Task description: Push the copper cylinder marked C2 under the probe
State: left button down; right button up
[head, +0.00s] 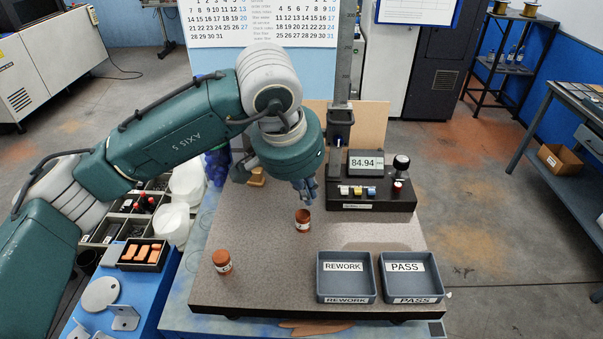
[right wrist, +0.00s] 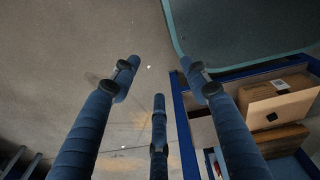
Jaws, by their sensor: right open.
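One copper cylinder (head: 303,223) is near the middle, just below my left gripper (head: 307,192). The other copper cylinder (head: 222,263) is at the front left. My right gripper (right wrist: 158,76) is open and empty, away from the plate.
A readout showing 84.94 (head: 366,163) sits on the black gauge base (head: 375,200). REWORK (head: 346,288) and PASS (head: 412,288) trays stand at the front right. The plate between the two cylinders is clear.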

aim_at(303, 210)
pick_arm(q)
jog(key=shift+p+x, duration=0.35)
jog(key=shift+x, duration=0.8)
jog(key=shift+w+f, duration=0.1)
jog(key=shift+f, duration=0.45)
pick_arm(e)
jog(key=shift+a+r, duration=0.65)
jog(key=shift+a, duration=0.35)
pick_arm(q)
jog(key=shift+s+a+f+b, duration=0.2)
jog(key=shift+s+a+b, duration=0.3)
jog(key=shift+b, duration=0.7)
jog(key=shift+s, duration=0.35)
jog(key=shift+s+a+r, duration=0.1)
jog(key=shift+a+r, duration=0.05)
jog(key=shift+r, duration=0.1)
pick_arm(e)
jog(key=f, duration=0.1)
jog(key=d+f, duration=0.1)
jog(key=shift+f, duration=0.35)
